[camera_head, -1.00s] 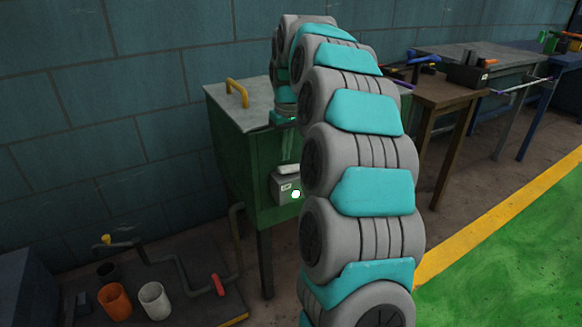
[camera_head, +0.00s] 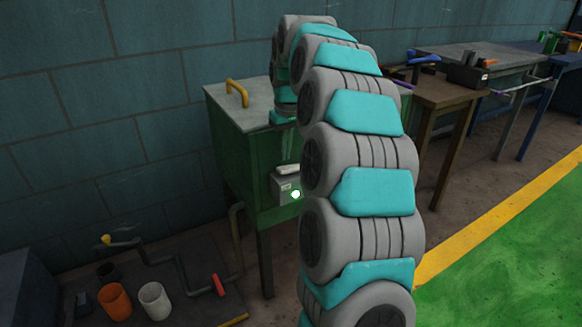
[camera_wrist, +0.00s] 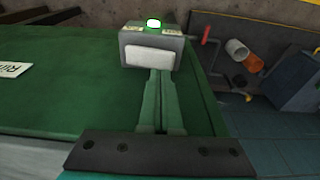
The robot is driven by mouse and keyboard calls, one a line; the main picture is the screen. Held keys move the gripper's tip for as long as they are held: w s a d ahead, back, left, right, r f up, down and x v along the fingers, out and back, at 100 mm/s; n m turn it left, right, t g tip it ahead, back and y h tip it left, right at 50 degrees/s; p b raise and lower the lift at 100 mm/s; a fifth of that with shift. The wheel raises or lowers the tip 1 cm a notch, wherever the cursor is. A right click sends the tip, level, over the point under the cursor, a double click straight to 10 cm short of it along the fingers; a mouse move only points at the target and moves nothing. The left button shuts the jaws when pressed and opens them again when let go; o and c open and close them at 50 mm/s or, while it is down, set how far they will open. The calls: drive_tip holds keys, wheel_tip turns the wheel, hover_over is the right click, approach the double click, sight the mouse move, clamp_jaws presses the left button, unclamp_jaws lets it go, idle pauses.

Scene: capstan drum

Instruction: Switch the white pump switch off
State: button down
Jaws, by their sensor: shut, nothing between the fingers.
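The white pump switch (camera_wrist: 150,57) is a wide white rocker on a grey box (camera_wrist: 133,40), fixed to the side of a green cabinet (camera_wrist: 60,95). A round lamp (camera_wrist: 153,22) on the box glows green; it also shows in the head view (camera_head: 295,194). In the head view the white rocker (camera_head: 288,169) sits at the top of the box, partly beside my arm. My gripper (camera_wrist: 160,72) is shut and empty, its fingertips at the lower edge of the rocker in the wrist view. I cannot tell whether they touch it.
A low platform at the lower left holds pipes with a red handle (camera_head: 218,284), an orange cup (camera_head: 114,301) and a white cup (camera_head: 155,300). A wooden table (camera_head: 440,92) stands to the right.

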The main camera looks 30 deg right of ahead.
sight(285, 169)
drive_tip(key=shift+f+b, duration=0.55)
drive_tip(key=shift+f, duration=0.95)
idle(1.2)
drive_tip(key=shift+r, duration=0.2)
drive_tip(key=shift+r+p, duration=1.35)
drive_tip(key=shift+r, duration=1.3)
drive_tip(key=shift+r+p, duration=0.3)
drive_tip(key=shift+r, duration=0.4)
